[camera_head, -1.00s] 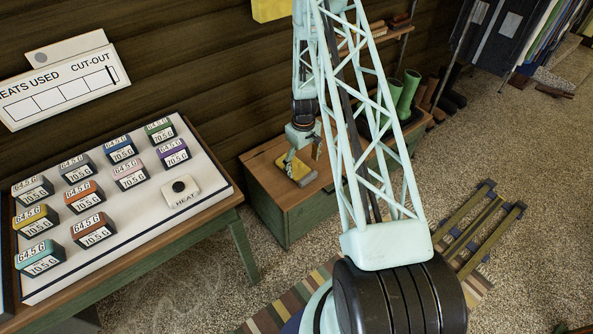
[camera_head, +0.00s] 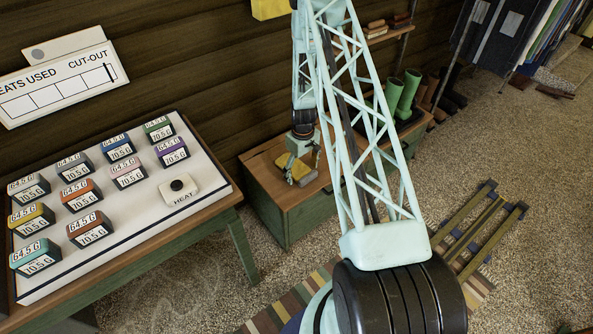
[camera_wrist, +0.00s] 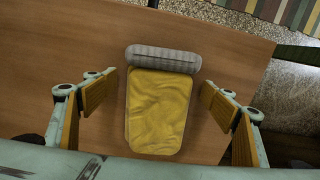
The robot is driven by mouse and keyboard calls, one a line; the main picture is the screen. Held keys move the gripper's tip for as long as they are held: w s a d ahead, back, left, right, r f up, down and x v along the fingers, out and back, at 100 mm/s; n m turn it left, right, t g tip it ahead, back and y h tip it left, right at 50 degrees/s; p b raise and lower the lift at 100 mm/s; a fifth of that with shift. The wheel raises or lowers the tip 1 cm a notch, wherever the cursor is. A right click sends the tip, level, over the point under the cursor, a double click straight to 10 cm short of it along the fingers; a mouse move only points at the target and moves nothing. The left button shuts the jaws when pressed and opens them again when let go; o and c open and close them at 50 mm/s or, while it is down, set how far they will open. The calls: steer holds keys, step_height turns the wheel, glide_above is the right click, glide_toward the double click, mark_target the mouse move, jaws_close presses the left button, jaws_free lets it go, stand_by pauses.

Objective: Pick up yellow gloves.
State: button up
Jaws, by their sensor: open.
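The yellow gloves (camera_wrist: 158,110) lie flat on the wooden top of the green chest (camera_wrist: 60,40), with a grey ribbed cuff at their far end in the wrist view. In the head view the yellow gloves (camera_head: 301,171) are small and partly covered by my gripper (camera_head: 303,167). In the wrist view my gripper (camera_wrist: 158,105) is open, with one yellow-padded finger on each side of the gloves. A gap shows between each finger and the gloves. I cannot tell the exact height of the fingertips above the top.
Green boots (camera_head: 403,95) and dark boots stand to the right, beyond my arm. A table with a white board (camera_head: 150,200) of coloured blocks is on the left. A wooden rack (camera_head: 485,225) lies on the gravel floor, near a striped rug (camera_head: 285,303).

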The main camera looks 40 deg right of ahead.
steer(key=shift+c, duration=0.4)
steer(key=c, duration=0.9)
steer(key=shift+r, duration=0.1)
steer(key=shift+r+p, duration=0.55)
steer(key=shift+r, duration=1)
steer(key=shift+s+r, duration=0.15)
steer(key=shift+r, duration=0.05)
steer(key=s+a, duration=0.2)
steer(key=s, duration=0.2)
steer(key=s+a+r+p, duration=0.1)
steer(key=s+a, duration=0.1)
steer(key=s, duration=0.3)
steer(key=s+a+p, duration=0.1)
steer(key=s+a, duration=0.2)
steer(key=s, duration=0.2)
steer(key=shift+r, duration=0.15)
